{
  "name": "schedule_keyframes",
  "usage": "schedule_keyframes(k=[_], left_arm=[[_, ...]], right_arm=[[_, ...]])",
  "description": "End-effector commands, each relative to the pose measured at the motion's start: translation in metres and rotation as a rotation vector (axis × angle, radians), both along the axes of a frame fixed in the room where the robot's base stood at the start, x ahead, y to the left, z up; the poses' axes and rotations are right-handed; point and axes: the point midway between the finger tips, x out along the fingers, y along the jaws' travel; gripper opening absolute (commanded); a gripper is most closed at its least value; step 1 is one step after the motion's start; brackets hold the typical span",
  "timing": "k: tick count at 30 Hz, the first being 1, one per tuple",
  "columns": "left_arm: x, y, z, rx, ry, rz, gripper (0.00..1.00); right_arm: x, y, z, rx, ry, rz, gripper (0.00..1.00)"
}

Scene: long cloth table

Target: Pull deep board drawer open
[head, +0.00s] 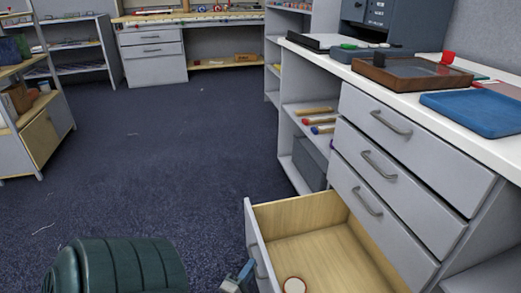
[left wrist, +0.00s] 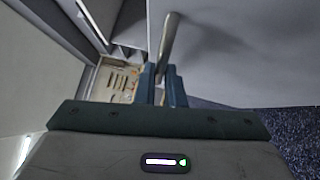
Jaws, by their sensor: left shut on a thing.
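The deep drawer (head: 251,228) at the bottom of the white cabinet stands open, pulled well out to the left. Its pale wooden inside shows, with a round cream thing with a reddish rim (head: 294,286) at the near end. My left gripper (head: 237,278) is at the outer face of the drawer front, low in the head view. In the left wrist view, its two blue-grey fingers (left wrist: 161,82) are shut on the metal bar handle (left wrist: 170,38). The grey drawer front (left wrist: 235,50) fills the upper right there. My right gripper is in neither view.
Three closed drawers (head: 412,150) with bar handles sit above the open one. The white counter (head: 420,88) holds a blue tray (head: 475,113) and a brown wooden tray (head: 405,75). Dark blue carpet (head: 160,150) is clear to the left. A shelf unit (head: 45,130) stands far left.

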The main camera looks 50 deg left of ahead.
Motion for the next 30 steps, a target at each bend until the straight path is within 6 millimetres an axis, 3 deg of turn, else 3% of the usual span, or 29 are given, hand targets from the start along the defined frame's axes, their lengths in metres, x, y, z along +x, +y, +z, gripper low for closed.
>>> schedule_keyframes(k=[13, 15, 17, 26, 30], left_arm=[[-0.004, 0.001, -0.001, -0.001, 0.002, 0.0, 0.0], [-0.004, 0.001, -0.001, -0.001, 0.002, 0.0, 0.19], [-0.004, 0.002, -0.001, 0.0, 0.001, 0.0, 0.3], [-0.005, 0.001, -0.001, -0.001, 0.001, 0.001, 0.31], [-0.017, -0.004, -0.003, -0.001, 0.003, 0.002, 0.31]], right_arm=[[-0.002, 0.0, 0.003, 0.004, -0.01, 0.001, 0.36], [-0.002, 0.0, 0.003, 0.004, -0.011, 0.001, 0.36], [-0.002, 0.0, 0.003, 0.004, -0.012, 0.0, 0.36], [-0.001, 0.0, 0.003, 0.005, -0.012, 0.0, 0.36], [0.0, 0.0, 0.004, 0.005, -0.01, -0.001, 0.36]])
